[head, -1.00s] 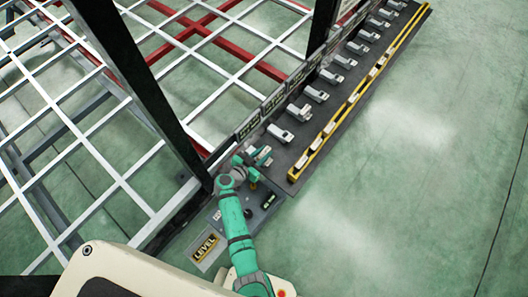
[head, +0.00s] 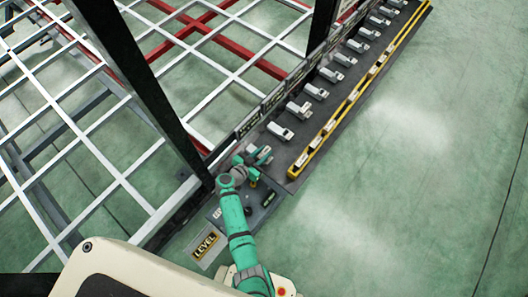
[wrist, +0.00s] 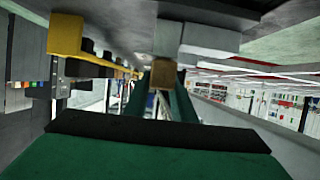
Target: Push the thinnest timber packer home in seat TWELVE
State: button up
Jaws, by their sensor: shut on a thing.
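In the head view my gripper (head: 257,158) is at the near end of a row of grey seats, beside the nearest one. In the wrist view my gripper (wrist: 162,88) is shut on a small brown timber packer (wrist: 162,73), with only its end face showing between the green fingers. A grey seat block (wrist: 208,37) lies close by the packer in that view. I cannot tell whether they touch or how deep the packer is. The seat numbers are too small to read, and the packer's thickness cannot be judged.
Further grey seats (head: 280,131) run along the dark base strip. A yellow rail (head: 321,139) with several pale blocks runs parallel on the right. A dark post (head: 150,95) and white grid frame stand left. A "LEVEL" plate (head: 205,246) lies near my arm. Open green floor is right.

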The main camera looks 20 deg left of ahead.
jog(key=shift+f, duration=0.2)
jog(key=o, duration=1.1)
jog(key=shift+o, duration=0.2)
jog(key=v, duration=1.1)
